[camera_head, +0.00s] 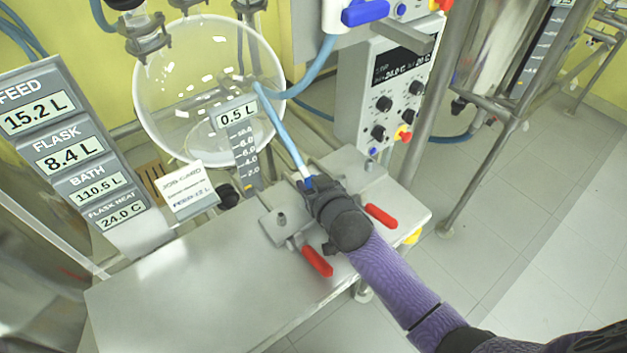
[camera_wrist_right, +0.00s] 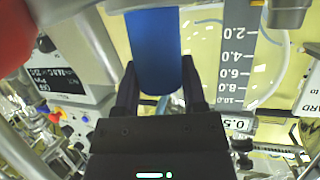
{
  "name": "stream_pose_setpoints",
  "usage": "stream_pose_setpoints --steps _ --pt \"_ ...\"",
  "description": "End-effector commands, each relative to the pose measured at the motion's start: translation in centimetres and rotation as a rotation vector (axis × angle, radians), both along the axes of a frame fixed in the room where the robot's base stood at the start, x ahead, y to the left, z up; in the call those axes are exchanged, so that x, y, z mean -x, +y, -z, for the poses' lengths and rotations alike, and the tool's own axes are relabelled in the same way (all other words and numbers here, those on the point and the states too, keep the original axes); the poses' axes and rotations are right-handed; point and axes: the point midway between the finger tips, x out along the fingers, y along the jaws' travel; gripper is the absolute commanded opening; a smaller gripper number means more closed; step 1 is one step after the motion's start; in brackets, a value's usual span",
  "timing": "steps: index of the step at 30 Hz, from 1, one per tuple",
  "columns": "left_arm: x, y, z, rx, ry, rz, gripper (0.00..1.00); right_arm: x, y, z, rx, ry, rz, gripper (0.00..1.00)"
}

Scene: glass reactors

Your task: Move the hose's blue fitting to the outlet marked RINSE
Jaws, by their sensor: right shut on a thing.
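My right gripper (camera_head: 311,187) is at the metal block on the bench and is shut on the hose's blue fitting (camera_wrist_right: 155,50). The fitting stands between the two black fingers in the right wrist view; in the head view my gripper mostly hides it. The light blue hose (camera_head: 280,130) runs from the gripper up and back past the glass flask. A metal block (camera_head: 268,231) carries two red valve handles, one in front (camera_head: 316,262) and one to the right (camera_head: 381,215). I cannot read a RINSE mark. Whether the fitting touches an outlet is hidden. My left gripper is not in view.
A large glass flask (camera_head: 180,75) hangs behind the bench. A job card (camera_head: 188,190) and a display panel (camera_head: 75,150) stand at the left. A control box (camera_head: 365,115) stands behind the block. The bench's front left (camera_head: 190,300) is clear.

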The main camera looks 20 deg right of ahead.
Motion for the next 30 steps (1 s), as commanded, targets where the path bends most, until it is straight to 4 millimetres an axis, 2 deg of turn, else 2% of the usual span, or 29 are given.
stream_pose_setpoints --steps 9,10,15,16,24,26,30 --pt "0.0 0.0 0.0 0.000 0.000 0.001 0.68 0.0 0.0 -0.1 0.000 -0.001 0.000 0.00" --pt "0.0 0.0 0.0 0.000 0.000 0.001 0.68 0.0 0.0 -0.1 0.000 -0.001 0.000 0.56" --pt "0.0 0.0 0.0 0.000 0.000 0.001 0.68 0.0 0.0 -0.1 0.000 -0.001 0.000 0.92" --pt "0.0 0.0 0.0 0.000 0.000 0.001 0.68 0.0 0.0 -0.1 0.000 -0.001 0.000 0.95" --pt "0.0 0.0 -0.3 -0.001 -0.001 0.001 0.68 0.3 0.0 -0.2 0.000 0.001 0.000 0.95" --pt "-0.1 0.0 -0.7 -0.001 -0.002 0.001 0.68 1.0 -0.1 -0.6 -0.001 0.001 -0.001 0.95" --pt "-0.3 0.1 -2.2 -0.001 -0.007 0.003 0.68 3.6 -0.3 -1.9 -0.002 0.001 0.001 0.95"
